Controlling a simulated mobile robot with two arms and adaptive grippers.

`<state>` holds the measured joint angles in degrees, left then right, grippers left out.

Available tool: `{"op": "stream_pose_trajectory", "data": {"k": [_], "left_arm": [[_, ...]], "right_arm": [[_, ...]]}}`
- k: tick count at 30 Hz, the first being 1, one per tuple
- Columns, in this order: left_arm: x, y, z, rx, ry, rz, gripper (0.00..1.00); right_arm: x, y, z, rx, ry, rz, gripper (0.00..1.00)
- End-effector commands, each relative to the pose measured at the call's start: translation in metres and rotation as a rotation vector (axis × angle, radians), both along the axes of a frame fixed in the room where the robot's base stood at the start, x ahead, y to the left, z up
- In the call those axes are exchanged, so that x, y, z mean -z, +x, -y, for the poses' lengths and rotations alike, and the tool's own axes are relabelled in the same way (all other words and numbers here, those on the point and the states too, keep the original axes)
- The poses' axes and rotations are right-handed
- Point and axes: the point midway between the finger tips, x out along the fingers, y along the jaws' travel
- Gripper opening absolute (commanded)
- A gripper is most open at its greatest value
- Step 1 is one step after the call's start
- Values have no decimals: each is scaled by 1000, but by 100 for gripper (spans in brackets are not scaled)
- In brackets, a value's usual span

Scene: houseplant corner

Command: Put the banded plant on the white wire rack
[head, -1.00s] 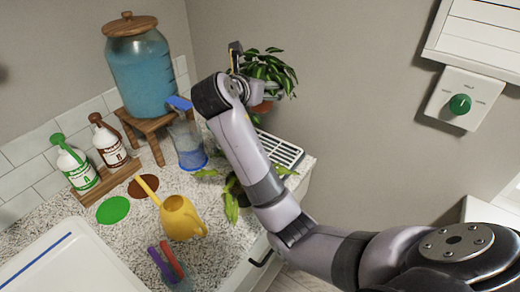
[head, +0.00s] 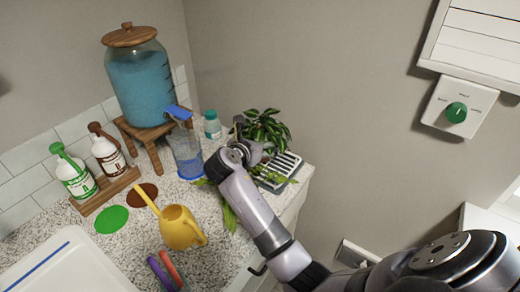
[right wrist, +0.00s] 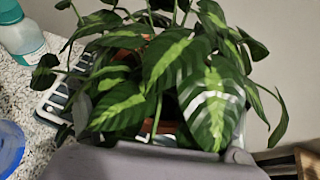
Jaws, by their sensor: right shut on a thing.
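A leafy plant (head: 264,126), with pale bands on its dark green leaves, is at the white wire rack (head: 282,171) on the counter's right end. In the right wrist view the plant (right wrist: 180,68) fills the middle, and its terracotta pot (right wrist: 165,127) shows between leaves. Part of the rack (right wrist: 52,96) shows behind it at left. My right gripper (head: 246,149) is shut on the plant's pot; leaves and the wrist hide the fingertips. Whether the pot touches the rack is hidden. My left gripper is out of view.
A teal-capped bottle (head: 212,125) stands just left of the plant, with a blue pitcher (head: 187,152) nearer. Other green leaves (head: 229,214) show beside my forearm. A yellow watering can (head: 180,228) stands nearer the front. A wall lies close behind the rack.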

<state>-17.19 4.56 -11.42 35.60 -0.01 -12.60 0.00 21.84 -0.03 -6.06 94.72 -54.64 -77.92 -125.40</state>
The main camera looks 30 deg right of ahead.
Motion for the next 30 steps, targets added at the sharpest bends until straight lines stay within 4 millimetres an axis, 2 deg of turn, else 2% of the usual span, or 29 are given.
{"op": "stream_pose_trajectory", "data": {"k": [3, 6, 18, 19, 27, 30], "left_arm": [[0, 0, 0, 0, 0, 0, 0], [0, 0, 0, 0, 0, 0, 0], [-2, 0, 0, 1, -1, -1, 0], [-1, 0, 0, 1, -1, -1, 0], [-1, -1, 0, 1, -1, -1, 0], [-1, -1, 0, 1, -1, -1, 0]], "right_arm": [[20, -1, 0, 0, -2, -5, 26], [30, 0, 0, -1, -2, -2, 26], [35, 0, 0, -1, -2, -1, 26], [37, -1, 0, 0, 0, -4, 79], [37, 0, 0, 0, 0, -4, 97], [37, 0, 0, 0, 0, -4, 98]]}}
